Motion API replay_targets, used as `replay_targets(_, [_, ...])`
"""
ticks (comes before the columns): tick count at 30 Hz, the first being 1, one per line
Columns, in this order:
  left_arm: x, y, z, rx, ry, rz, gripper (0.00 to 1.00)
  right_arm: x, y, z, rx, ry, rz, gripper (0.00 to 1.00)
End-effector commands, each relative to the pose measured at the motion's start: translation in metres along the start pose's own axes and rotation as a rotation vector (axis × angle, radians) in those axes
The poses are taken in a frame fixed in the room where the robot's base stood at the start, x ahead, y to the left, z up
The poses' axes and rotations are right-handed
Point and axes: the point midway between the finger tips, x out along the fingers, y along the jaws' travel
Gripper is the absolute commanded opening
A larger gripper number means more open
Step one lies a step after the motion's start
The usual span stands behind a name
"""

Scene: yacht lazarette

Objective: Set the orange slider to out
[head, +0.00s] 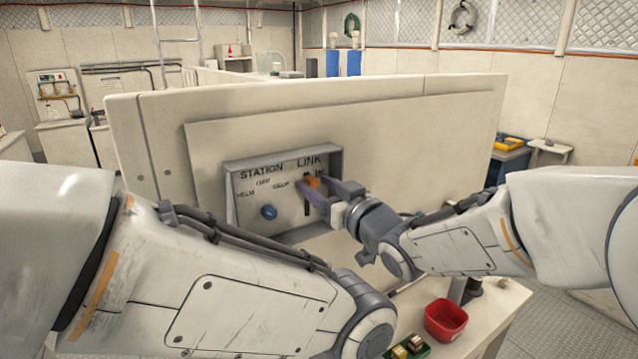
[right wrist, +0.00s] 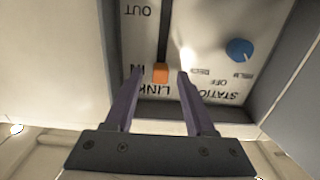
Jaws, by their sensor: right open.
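The orange slider (head: 313,182) sits on the panel (head: 233,162) marked STATION and LINK, in a dark vertical slot. It is at the upper end of the slot, by the IN label. In the right wrist view, which is upside down, the orange slider (right wrist: 160,72) is beside IN, and OUT is at the slot's other end. My right gripper (head: 318,190) is open at the panel. In the right wrist view the right gripper (right wrist: 159,74) has one finger on each side of the slider, with gaps showing. My left arm crosses the foreground; its gripper is out of view.
A blue knob (head: 269,212) is on the same panel, left of the slot, with HELM and other labels around it. The panel has a raised grey frame. A red bin (head: 446,319) and a green tray (head: 408,349) stand on the bench below.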

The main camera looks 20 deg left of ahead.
Motion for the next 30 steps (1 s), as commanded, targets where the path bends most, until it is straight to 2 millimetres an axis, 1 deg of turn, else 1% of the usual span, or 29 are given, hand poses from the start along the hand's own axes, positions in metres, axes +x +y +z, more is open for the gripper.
replay_targets(3, [0.0003, 0.0, 0.0, 0.0, 0.0, 0.0, 0.5, -0.0002, -0.0001, 0.0001, 0.0, 0.0, 0.0, 0.55])
replay_targets(5, [0.0003, 0.0, 0.0, 0.0, 0.0, 0.0, 0.5, -0.0002, -0.0001, 0.0001, 0.0, 0.0, 0.0, 0.32])
replay_targets(6, [0.0003, 0.0, 0.0, 0.0, 0.0, 0.0, 0.5, -0.0003, -0.0001, 0.0001, 0.0, 0.0, 0.0, 0.17])
replay_targets(7, [0.0003, 0.0, 0.0, 0.0, 0.0, 0.0, 0.5, -0.0003, -0.0001, 0.0001, 0.0, 0.0, 0.0, 0.05])
replay_targets(8, [0.0003, 0.0, 0.0, 0.0, 0.0, 0.0, 0.5, -0.0003, -0.0001, 0.0, 0.0, 0.0, 0.0, 0.0])
replay_targets(30, [0.0002, 0.0, 0.0, 0.0, 0.0, 0.0, 0.5, -0.0007, 0.0003, -0.0001, 0.001, 0.0, 0.001, 0.0])
